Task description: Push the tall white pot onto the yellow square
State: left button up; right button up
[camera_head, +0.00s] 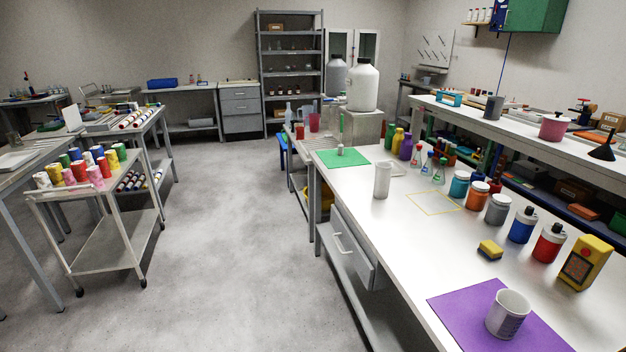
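The tall white pot (382,180) stands upright on the white bench, near its left edge. The yellow square (434,202) is a thin outline on the bench top, to the right of the pot and slightly nearer; the pot is apart from it. The inside of the square is bare. Neither of my grippers shows in the head view.
A green mat (342,158) lies behind the pot. Several jars and bottles, such as a grey jar (498,209), line the bench's right side.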

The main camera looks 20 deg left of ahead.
aim_at(383, 170)
jog(key=u, duration=0.3)
jog(key=k, duration=0.6)
jog(key=u, duration=0.95)
jog(key=i, duration=0.8)
jog(key=u, duration=0.95)
jog(key=i, duration=1.05)
jog(key=z, duration=0.45)
jog(key=i, duration=0.9)
jog(key=z, duration=0.9)
